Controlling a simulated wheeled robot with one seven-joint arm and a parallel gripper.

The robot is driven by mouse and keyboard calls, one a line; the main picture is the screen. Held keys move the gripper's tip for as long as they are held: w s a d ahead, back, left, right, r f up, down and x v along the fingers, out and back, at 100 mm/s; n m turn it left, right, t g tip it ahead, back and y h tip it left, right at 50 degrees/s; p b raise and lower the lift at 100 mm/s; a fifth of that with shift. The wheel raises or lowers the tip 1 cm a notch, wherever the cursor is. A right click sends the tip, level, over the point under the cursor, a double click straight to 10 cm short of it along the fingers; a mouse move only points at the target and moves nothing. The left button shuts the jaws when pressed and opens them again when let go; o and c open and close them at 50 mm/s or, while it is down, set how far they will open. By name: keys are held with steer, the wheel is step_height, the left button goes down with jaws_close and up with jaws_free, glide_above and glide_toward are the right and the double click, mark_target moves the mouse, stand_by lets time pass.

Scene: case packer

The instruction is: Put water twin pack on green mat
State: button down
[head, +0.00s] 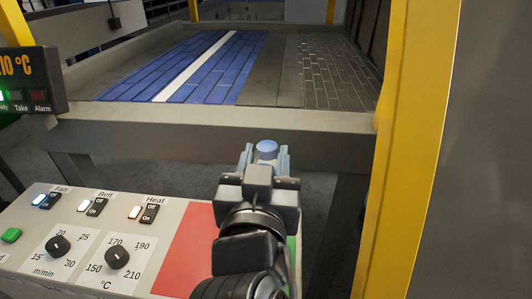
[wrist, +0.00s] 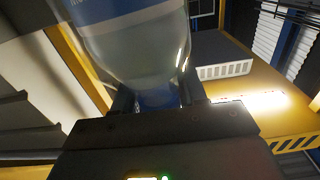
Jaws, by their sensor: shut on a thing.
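My gripper (head: 264,160) is shut on the water twin pack, whose blue cap (head: 267,147) shows between the fingers in the head view. In the wrist view a clear bottle with a blue label (wrist: 130,30) fills the upper middle, its narrow end between the fingers. Only one bottle of the pack can be made out; the rest is hidden or out of frame. The green mat (head: 292,247) shows as a thin strip right of my arm, on the panel top. My arm hides most of it.
A red mat (head: 185,258) lies left of my arm. The control panel (head: 25,210) has switches and two dials. Beyond my gripper runs a grey frame beam (head: 200,137), with a blue slatted belt (head: 195,65) behind it. A yellow post (head: 415,130) stands close on the right.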

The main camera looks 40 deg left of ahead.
steer(key=shift+f+b, duration=2.05)
steer(key=shift+f, duration=1.2)
steer(key=shift+f+b, duration=0.45)
steer(key=shift+b, duration=0.05)
steer(key=c, duration=0.8)
jaws_free()
steer(key=shift+c, duration=0.2)
steer(key=o, duration=0.3)
steer(key=shift+s+f, duration=0.1)
steer(key=b+v, duration=0.2)
steer(key=v, duration=0.5)
steer(key=shift+s+d, duration=0.3)
